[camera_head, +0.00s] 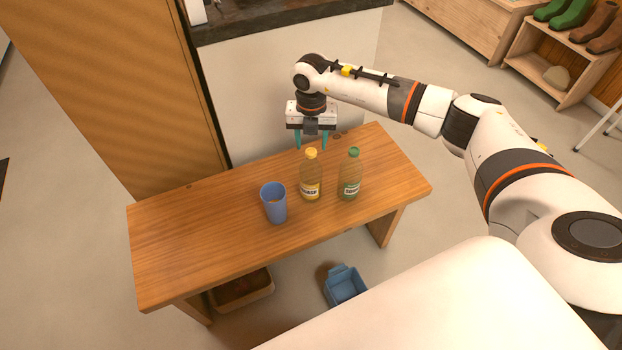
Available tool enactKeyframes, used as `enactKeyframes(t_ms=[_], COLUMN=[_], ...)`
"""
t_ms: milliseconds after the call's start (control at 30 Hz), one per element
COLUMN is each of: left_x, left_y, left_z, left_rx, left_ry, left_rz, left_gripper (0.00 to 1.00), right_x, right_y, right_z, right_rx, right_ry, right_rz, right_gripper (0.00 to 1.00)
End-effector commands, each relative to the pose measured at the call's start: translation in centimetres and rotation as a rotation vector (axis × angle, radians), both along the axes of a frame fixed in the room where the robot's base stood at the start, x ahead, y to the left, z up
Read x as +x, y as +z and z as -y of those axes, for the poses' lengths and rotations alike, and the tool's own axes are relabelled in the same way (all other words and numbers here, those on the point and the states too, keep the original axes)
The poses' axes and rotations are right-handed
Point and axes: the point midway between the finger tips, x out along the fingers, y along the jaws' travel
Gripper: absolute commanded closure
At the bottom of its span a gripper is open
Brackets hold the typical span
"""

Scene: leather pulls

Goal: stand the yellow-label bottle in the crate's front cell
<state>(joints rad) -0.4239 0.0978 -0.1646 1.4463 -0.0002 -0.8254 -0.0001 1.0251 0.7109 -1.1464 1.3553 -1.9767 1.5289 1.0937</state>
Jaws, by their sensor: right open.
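The yellow-label bottle (311,176) stands upright on the wooden bench, with a yellow cap. A crate with cells is not clearly seen. A small blue container (345,285) sits on the floor in front of the bench, and a brown box (243,292) is partly hidden under it; I cannot make out cells in either. My left gripper is out of view.
A green-capped bottle (350,175) stands just right of the yellow-label bottle, and a blue cup (273,204) just left. The left part of the bench (185,245) is clear. A tall wooden panel (125,85) and a white cabinet (255,95) stand behind the bench.

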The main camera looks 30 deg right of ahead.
Motion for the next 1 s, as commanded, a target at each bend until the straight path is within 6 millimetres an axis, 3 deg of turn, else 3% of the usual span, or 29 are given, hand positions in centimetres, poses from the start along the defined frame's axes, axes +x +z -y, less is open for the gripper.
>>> enactKeyframes(t_ms=[200,467,767,1000], left_x=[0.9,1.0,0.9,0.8], left_y=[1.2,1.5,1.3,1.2], left_z=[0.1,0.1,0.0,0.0], left_rx=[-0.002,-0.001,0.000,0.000], left_ry=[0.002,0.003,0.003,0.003], left_rz=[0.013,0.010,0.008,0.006], left_gripper=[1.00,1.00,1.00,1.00], right_x=[-0.1,0.0,0.0,0.0], right_y=[-3.5,-3.8,-3.8,-3.7], right_z=[-0.1,-0.1,-0.1,-0.1], right_rx=[0.001,0.001,0.001,0.001], right_ry=[-0.001,0.000,0.000,0.000], right_rz=[-0.003,-0.001,-0.001,0.001], right_gripper=[0.52,0.52,1.00,1.00])
